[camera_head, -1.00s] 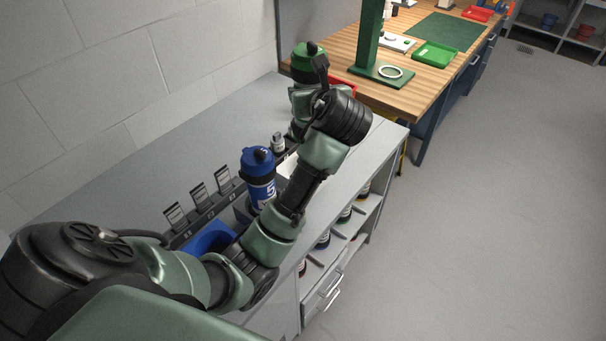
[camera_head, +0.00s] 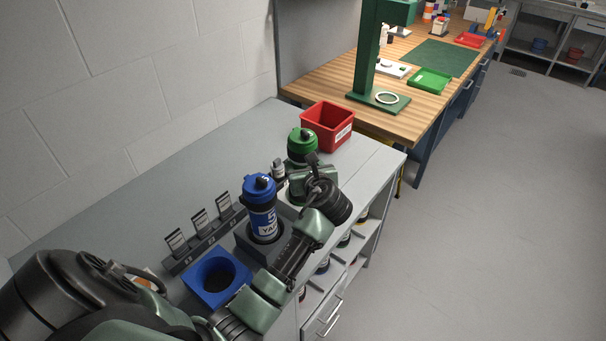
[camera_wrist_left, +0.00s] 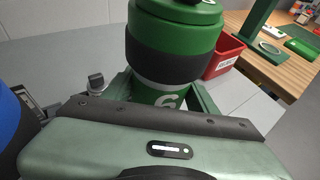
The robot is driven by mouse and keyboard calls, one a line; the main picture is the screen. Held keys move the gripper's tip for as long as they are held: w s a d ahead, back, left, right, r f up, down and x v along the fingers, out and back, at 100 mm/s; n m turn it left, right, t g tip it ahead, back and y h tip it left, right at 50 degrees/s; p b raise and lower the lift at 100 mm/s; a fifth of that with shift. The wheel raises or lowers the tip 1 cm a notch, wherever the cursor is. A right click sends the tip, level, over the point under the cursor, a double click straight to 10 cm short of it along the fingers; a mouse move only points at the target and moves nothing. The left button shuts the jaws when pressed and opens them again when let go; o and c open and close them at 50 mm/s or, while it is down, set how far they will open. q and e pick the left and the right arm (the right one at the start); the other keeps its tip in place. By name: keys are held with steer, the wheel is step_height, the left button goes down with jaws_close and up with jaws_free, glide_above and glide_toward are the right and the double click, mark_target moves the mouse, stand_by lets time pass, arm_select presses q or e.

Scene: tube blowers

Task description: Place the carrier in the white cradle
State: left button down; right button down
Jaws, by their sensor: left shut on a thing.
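A carrier with a green cap and dark band (camera_head: 302,143) is held upright by my left gripper (camera_head: 308,172); its lower part is hidden behind the gripper. In the left wrist view the carrier (camera_wrist_left: 175,50) stands between the fingers, with a white mark below the band. A pale patch (camera_head: 281,193) shows beside the gripper; it may be the white cradle, but it is mostly hidden. I cannot tell whether the carrier touches it. My right gripper is not in view.
A blue-capped carrier (camera_head: 260,200) stands in a dark grey block. An empty blue cradle (camera_head: 240,283) is nearer. A small bottle (camera_head: 278,170), a row of label holders (camera_head: 203,238) and a red bin (camera_head: 345,143) are on the counter. The counter's back left is clear.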

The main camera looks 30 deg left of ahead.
arm_select(q)
steer(key=shift+f, duration=1.7)
steer(key=shift+c, duration=2.3)
jaws_free()
steer(key=shift+f, duration=0.15)
steer(key=shift+r, duration=0.2)
steer(key=b+v, duration=0.1)
steer(key=v, duration=1.1)
